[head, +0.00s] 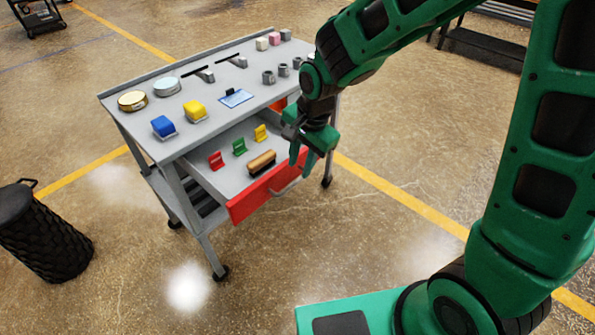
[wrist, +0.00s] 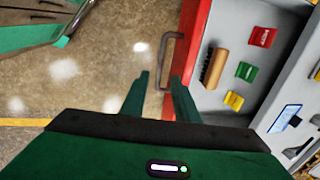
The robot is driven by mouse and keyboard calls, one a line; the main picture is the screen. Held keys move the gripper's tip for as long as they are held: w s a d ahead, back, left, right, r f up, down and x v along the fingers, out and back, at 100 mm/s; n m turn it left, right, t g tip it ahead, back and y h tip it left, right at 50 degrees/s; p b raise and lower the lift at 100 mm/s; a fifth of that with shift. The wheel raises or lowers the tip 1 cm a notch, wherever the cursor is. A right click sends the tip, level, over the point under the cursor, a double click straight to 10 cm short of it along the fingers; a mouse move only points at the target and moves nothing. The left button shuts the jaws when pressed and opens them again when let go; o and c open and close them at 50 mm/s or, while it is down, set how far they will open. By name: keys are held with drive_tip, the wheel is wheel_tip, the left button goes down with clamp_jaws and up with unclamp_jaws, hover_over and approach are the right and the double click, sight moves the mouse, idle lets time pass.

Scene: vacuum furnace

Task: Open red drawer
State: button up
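The red drawer (head: 250,203) of the grey cart is pulled out, and its inside shows. A brush (head: 261,162) and red, green and yellow holders lie in it. Its red front also shows in the wrist view (wrist: 190,45), with a dark handle (wrist: 166,50) on its outer face. My gripper (head: 301,163) is above the right part of the drawer front. In the wrist view its two fingers (wrist: 157,92) are apart, with the near end of the handle between or just beyond them. I cannot tell whether they touch the handle.
The cart top (head: 215,117) holds blue and yellow blocks, round tins, a blue card and several small parts. A black bin (head: 45,235) stands at the left. The floor in front of the drawer is clear.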

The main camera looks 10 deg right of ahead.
drive_tip(key=r, duration=0.4)
drive_tip(key=shift+s+d+r, duration=0.3)
drive_tip(key=shift+d, duration=0.1)
drive_tip(key=s+d+r+n+h, duration=0.1)
drive_tip(key=s+d+r, duration=0.15)
drive_tip(key=d, duration=0.65)
drive_tip(key=s+d+r+h, duration=0.15)
drive_tip(key=s+d, duration=0.25)
drive_tip(key=d, duration=0.6)
drive_tip(key=s+d+r+n+g, duration=0.1)
drive_tip(key=s+d, duration=0.4)
drive_tip(key=s, duration=0.3)
drive_tip(key=s+d+n+y, duration=0.1)
drive_tip(key=s+d+n, duration=0.1)
drive_tip(key=s+d, duration=0.4)
drive_tip(key=s, duration=0.3)
drive_tip(key=shift+r+g, duration=0.4)
